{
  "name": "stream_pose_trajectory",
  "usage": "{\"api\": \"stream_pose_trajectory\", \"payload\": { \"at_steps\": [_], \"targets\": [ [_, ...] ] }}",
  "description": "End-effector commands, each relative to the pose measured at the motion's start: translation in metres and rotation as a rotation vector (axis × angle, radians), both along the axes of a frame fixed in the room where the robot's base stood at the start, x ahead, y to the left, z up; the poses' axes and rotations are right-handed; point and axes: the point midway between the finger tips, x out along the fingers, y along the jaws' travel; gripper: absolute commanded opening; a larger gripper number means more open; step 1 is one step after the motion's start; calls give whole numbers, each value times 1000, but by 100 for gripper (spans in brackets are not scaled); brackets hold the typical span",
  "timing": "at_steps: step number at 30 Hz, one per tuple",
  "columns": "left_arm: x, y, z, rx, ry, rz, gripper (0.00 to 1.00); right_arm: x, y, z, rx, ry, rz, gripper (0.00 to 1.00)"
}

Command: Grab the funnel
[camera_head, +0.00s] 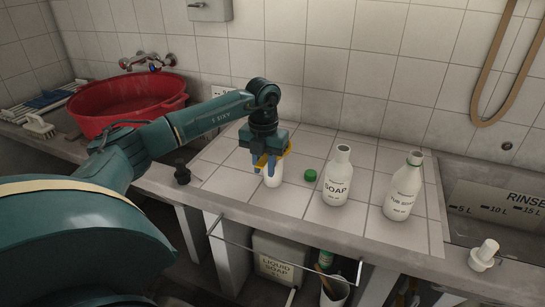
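My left gripper (261,164) points down over the tiled counter, in the middle of the view. A yellow piece (287,151), which looks like part of the funnel, shows right at its fingers. The fingers cover most of it, and I cannot tell whether they are closed on it. My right gripper is not in view.
A SOAP bottle (336,180) and another white bottle (402,188) stand to the right, with a green cap (310,175) lying nearby. A red basin (125,101) is at back left. A rail (285,254) runs below the counter's front edge. A white nozzle-like piece (485,254) is at lower right.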

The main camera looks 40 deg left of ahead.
Motion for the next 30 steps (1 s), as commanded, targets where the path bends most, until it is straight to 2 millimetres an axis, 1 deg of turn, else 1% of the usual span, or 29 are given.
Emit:
{"api": "stream_pose_trajectory", "payload": {
  "at_steps": [1, 6, 9, 17, 20, 27, 30],
  "targets": [
    [0, 0, 0, 0, 0, 0, 20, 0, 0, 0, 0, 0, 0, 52],
    [0, 0, 0, 0, 0, 0, 6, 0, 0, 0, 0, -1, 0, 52],
    [0, 0, 0, 0, 0, 0, 0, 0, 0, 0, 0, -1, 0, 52],
    [0, 0, 3, 0, -2, 0, 0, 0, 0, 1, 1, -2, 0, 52],
    [1, 0, 14, 0, -4, 0, 0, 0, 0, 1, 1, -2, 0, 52],
    [1, 0, 62, -1, -7, -1, 0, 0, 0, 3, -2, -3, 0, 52],
    [1, 0, 80, 1, -5, -1, 0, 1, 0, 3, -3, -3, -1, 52]
  ]
}}
